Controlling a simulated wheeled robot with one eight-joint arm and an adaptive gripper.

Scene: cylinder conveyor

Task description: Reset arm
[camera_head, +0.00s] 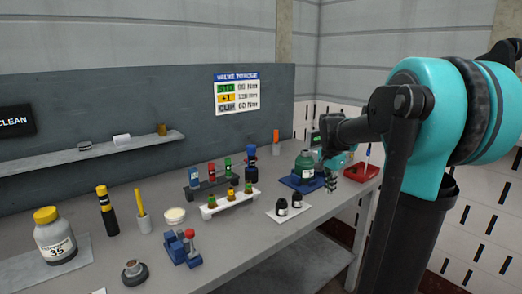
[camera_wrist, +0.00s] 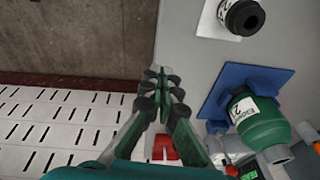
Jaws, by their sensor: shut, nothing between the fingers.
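My gripper (camera_head: 331,180) is shut and empty at the right end of the grey workbench, in front of the green bottle. In the wrist view my gripper (camera_wrist: 164,95) has its fingers together, over the bench's edge and the floor. My teal and black arm reaches in from the right in the head view.
Two vial racks (camera_head: 228,205), a blue clamp-like tool (camera_head: 180,250) and a yellow-capped jar (camera_head: 54,238) stand farther left. A shelf (camera_head: 105,148) hangs behind.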

